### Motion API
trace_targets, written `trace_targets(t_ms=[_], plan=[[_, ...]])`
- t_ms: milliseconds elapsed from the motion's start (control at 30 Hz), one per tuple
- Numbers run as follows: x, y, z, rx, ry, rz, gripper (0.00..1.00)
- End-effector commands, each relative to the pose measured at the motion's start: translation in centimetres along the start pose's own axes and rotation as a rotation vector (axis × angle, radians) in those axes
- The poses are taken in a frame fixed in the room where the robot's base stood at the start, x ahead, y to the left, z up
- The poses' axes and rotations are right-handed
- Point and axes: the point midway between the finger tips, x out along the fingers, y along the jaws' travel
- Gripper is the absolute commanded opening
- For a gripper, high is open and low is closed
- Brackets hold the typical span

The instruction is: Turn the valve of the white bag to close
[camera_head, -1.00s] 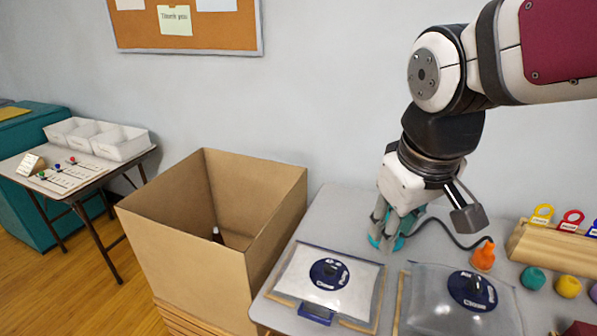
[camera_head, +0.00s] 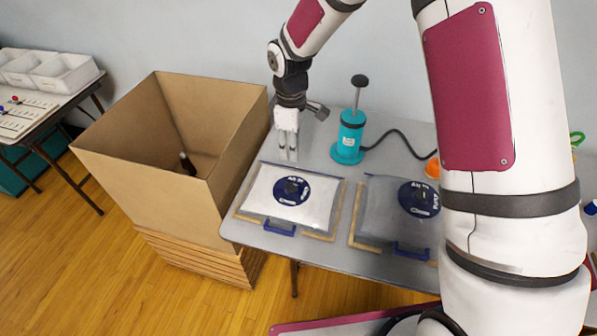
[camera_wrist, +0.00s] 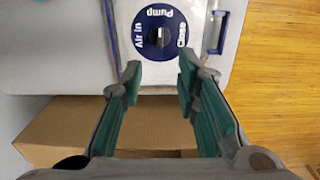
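The white bag (camera_head: 266,206) lies flat on the grey table, nearest the cardboard box. Its valve (camera_head: 292,189) is a dark blue disc with a black knob. In the wrist view the valve (camera_wrist: 160,35) shows the labels "Air in", "Pump" and "Close"; I cannot tell exactly which one the knob points to. My gripper (camera_head: 288,152) hangs fingers down behind the bag's far edge, apart from the valve. In the wrist view my gripper (camera_wrist: 160,68) is open and empty, with the valve ahead between the fingertips.
A greyer bag (camera_head: 378,215) with a similar valve lies to the right. A teal pump (camera_head: 350,140) with an upright handle and black hose stands behind the bags. An open cardboard box (camera_head: 150,180) stands left of the table. My arm hides the table's right part.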

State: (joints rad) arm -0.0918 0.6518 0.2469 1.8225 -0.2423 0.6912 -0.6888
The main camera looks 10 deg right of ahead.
Motion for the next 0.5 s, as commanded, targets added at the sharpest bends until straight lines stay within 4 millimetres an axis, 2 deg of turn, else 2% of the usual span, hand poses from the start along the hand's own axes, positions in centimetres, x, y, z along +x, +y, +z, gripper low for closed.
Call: trace_targets(t_ms=[267,500], plan=[[2.5,-0.2,-0.3,-0.019,-0.001,-0.010,0.29],[7.0,-0.3,-0.3,-0.017,-0.002,-0.010,0.29]])
